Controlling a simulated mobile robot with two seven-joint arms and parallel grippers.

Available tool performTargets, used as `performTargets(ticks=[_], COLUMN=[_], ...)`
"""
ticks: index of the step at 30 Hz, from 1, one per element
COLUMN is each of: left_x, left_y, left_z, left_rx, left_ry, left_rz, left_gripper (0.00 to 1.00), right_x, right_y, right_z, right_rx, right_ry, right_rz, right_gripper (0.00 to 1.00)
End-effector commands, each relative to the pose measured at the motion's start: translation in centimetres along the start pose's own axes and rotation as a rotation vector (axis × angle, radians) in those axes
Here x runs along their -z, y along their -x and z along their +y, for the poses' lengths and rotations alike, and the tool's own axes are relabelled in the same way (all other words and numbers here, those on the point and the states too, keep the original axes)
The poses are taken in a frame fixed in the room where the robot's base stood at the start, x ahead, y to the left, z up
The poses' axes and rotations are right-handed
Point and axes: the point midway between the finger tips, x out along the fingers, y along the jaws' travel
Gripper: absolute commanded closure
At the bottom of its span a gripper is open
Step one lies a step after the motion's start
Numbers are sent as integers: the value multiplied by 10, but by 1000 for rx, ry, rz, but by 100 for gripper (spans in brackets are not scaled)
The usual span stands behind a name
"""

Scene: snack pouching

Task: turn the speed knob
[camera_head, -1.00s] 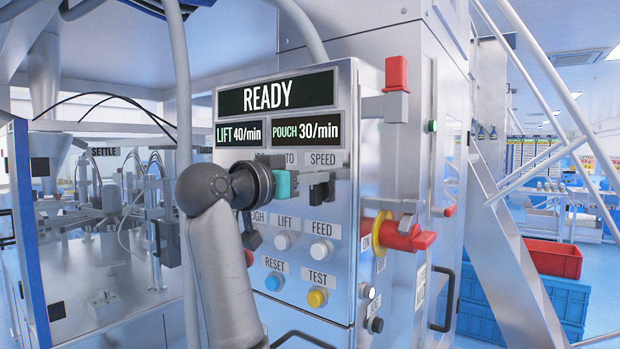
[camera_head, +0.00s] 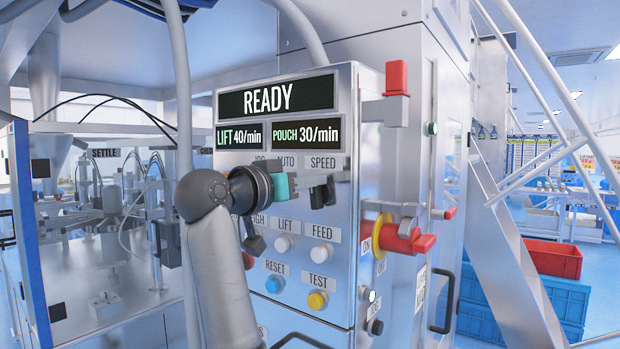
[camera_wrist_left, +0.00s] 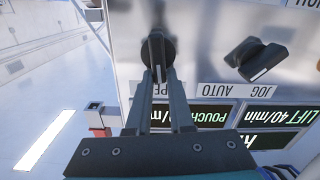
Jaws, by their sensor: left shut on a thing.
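The speed knob (camera_wrist_left: 157,46) is a round black knob with a raised grip bar, on the metal control panel (camera_head: 336,275). In the left wrist view my left gripper (camera_wrist_left: 158,72) has its two fingers closed on the knob's bar, one on each side. The bar looks nearly in line with the fingers. The fingers hide part of the label by the knob. In the head view my left gripper (camera_head: 322,192) is at the panel just under the SPEED label (camera_head: 323,162), and its fingers largely hide the knob. My right gripper is in neither view.
A second black knob (camera_wrist_left: 256,60) by the JOG and AUTO labels sits beside the gripper. Several push buttons, including a white one (camera_head: 321,254), lie below. The display (camera_head: 276,97) reads READY. A red-handled switch (camera_head: 408,238) sticks out on the right side.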

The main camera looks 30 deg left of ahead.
Motion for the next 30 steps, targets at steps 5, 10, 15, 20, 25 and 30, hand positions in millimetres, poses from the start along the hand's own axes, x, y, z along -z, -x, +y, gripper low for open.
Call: performTargets(ticks=[5, 10, 15, 20, 25, 30], left_x=[1, 1, 0, -2, -4, -7], left_y=[0, 0, 0, 0, 0, 0], left_z=[-3, -7, -11, -13, -16, -18], left_rx=[0, 1, 1, 0, 1, 0], left_ry=[141, 303, 463, 607, 735, 831], left_rz=[-4, -4, -4, -5, -3, -3], left_gripper=[100, 100, 100, 100, 100, 100], right_x=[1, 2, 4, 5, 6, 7], right_y=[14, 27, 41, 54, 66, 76], right_z=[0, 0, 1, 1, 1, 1], right_rx=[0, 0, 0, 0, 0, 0], right_ry=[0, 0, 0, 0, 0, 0], right_rz=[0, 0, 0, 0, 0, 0], right_gripper=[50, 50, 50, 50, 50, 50])
